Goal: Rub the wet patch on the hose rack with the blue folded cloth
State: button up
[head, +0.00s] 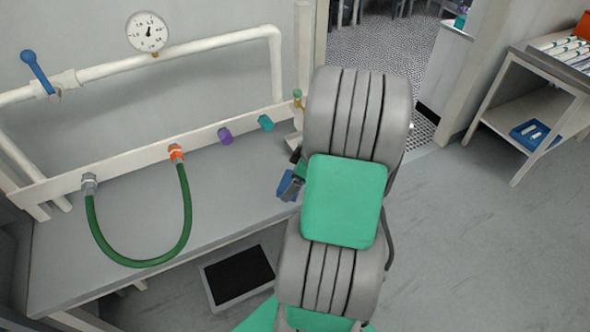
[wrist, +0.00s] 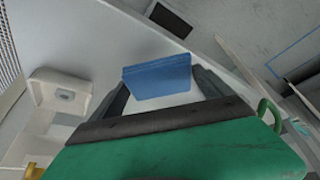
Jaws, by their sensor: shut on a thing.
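My gripper (wrist: 160,88) is shut on the blue folded cloth (wrist: 157,76), which sits between its two dark fingers. In the head view the cloth (head: 286,187) shows as a small blue piece left of my arm, over the right end of the grey bench of the hose rack (head: 120,225). Whether the cloth touches the bench, I cannot tell. A green hose (head: 143,264) loops between two couplings on the rack's white rail (head: 120,160). I cannot make out a wet patch in either view. My arm hides part of the rack's right end.
A pipe with a gauge (head: 148,32) and a blue valve handle (head: 37,72) runs above the rail. Purple (head: 225,136) and teal (head: 265,123) caps stick out from it. A dark-topped box (head: 240,275) stands on the floor. A shelf cart (head: 540,105) is at right.

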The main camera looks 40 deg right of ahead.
jog(key=shift+r+p, duration=0.75)
jog(key=shift+r, duration=0.85)
